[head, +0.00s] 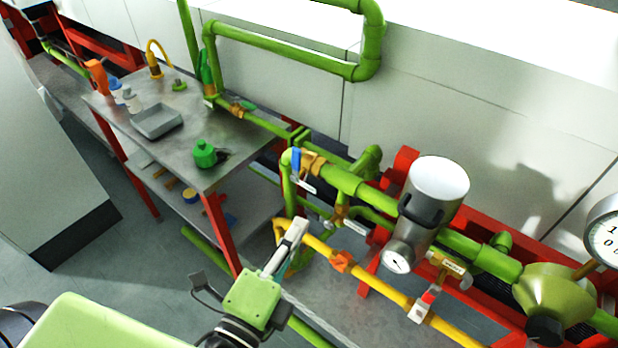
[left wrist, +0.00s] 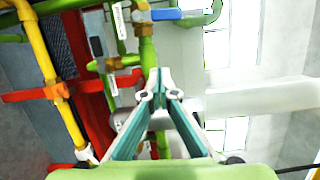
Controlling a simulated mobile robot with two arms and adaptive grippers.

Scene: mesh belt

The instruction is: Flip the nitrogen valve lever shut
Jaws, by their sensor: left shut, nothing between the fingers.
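Several valves with hanging tags sit on the pipes; the tags are too small to read, so I cannot tell which one is nitrogen. A blue lever (head: 296,160) stands on a brass valve (head: 313,164) on the green pipe; in the left wrist view the blue lever (left wrist: 166,14) lies just beyond the fingers. A second brass valve (head: 342,213) is lower on the green pipes. A red lever (head: 429,297) is on the yellow pipe. My left gripper (head: 299,226) is shut and empty, below the blue lever and apart from it. My right gripper is not in view.
A yellow pipe (head: 385,290) runs close beside my left gripper. A metal table (head: 225,138) with a tray (head: 157,122) and small items is at left. Open floor lies at lower left.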

